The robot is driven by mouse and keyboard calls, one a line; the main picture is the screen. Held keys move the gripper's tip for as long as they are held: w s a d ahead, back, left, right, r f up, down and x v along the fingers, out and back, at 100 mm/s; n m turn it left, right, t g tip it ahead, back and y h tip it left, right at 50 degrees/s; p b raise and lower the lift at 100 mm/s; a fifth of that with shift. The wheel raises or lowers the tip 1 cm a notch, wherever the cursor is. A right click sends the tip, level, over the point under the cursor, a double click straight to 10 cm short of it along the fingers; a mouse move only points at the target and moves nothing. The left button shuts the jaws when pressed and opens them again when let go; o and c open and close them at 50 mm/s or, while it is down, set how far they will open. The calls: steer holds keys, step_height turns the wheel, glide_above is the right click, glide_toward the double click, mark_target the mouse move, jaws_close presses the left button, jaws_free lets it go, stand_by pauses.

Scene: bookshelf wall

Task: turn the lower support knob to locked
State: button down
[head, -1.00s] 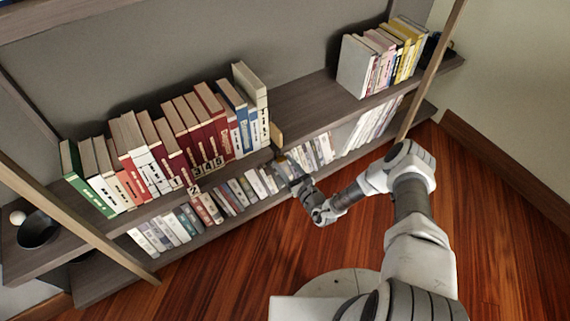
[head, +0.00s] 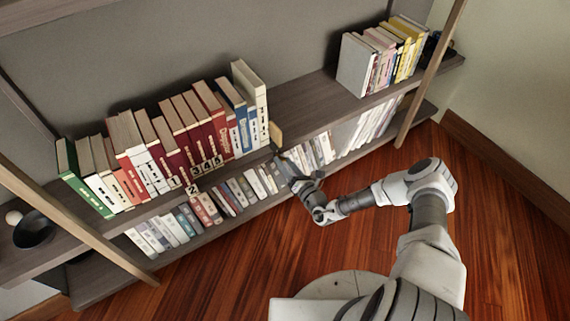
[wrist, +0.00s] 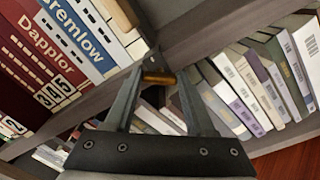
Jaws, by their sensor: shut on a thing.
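The knob (wrist: 158,77), a small brass-coloured piece, shows in the wrist view at the front edge of the shelf board, between the tips of my gripper (wrist: 159,80). The two dark fingers slant in from both sides and are shut on it. Its marking and its exact turn cannot be read. In the head view my gripper (head: 284,160) is at the front edge of the middle shelf, just below the right end of the long book row. The knob is too small or hidden there.
A long row of books (head: 165,150) stands on the middle shelf, left of my gripper. More books (head: 240,188) fill the lower shelf just behind and below it. A tan block (head: 276,132) stands at the row's right end. The wooden floor (head: 300,250) in front is clear.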

steer(key=m, duration=0.3)
steer(key=m+b, duration=0.1)
steer(key=m, duration=0.1)
steer(key=shift+f+m, duration=0.25)
steer(key=shift+m, duration=0.05)
steer(key=m, duration=0.5)
steer(key=shift+b, duration=0.4)
steer(key=shift+c, duration=1.2)
jaws_free()
steer(key=shift+d, duration=0.1)
steer(key=p+v, duration=0.4)
steer(key=v, duration=1.3)
steer(key=shift+p, duration=0.3)
steer(key=shift+s+d+r, duration=0.1)
steer(key=shift+d, duration=0.05)
